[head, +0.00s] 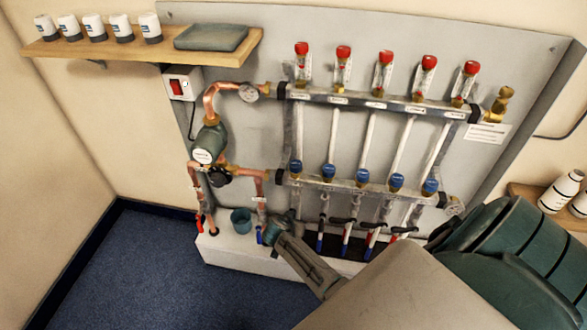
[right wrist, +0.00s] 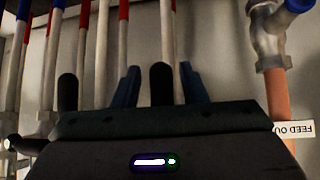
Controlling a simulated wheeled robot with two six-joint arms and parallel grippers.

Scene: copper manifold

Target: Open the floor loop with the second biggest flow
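The copper manifold has an upper bar (head: 390,103) with several red-capped flow gauges (head: 343,65) and a lower bar (head: 345,189) with several blue caps (head: 362,177). The gauge readings and loop labels are too small to read. Black levers (head: 345,221) sit low on the loop pipes. My right gripper (head: 291,224) is low at the left end of this lever row. In the right wrist view its two blue fingers (right wrist: 159,86) are apart, one on either side of a black lever (right wrist: 161,80); contact cannot be told. Another black lever (right wrist: 68,92) is left of them. My left gripper is not in view.
A pump (head: 208,145) and copper pipes stand left of the loops. The feed pipe (right wrist: 279,105) with its tag is close beside my right gripper. A blue cup (head: 240,220) stands on the white ledge (head: 222,249). A shelf (head: 135,47) hangs above; floor at left is clear.

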